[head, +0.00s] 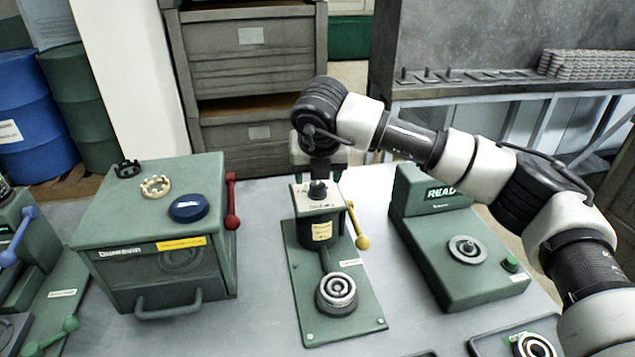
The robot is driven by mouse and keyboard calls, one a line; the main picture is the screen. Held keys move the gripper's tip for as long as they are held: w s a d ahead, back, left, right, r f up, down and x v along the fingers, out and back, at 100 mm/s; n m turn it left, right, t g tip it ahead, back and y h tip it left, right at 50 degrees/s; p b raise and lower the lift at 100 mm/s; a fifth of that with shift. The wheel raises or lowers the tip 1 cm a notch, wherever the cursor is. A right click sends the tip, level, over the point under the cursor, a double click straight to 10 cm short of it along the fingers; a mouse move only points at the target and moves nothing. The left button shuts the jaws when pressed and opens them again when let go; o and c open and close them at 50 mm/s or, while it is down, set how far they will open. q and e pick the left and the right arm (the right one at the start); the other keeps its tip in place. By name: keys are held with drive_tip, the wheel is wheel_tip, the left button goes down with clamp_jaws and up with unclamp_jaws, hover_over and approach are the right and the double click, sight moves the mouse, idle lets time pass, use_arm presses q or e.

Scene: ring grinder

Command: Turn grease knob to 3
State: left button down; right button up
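The central green station (312,252) has a yellow label, a lever with a yellow ball (362,242) and a round ringed holder (337,293) on its base plate. A small dark knob (318,190) sits on the light top face of its post; I take it for the grease knob, but its markings are too small to read. My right gripper (320,172) points down from above, right over this knob. Its fingers are dark and seen edge-on, so I cannot tell whether they touch or grip the knob. My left gripper is not in view.
A green box machine (150,262) with a red lever stands left, with a blue disc (188,208) and a cream ring (155,187) on top. A green READY unit (470,275) with a dial stands right. My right arm spans above it. Drawers (248,60) stand behind.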

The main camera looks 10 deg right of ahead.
drive_tip(key=v, duration=0.7)
drive_tip(key=shift+b, duration=0.4)
drive_tip(key=shift+s, duration=0.1)
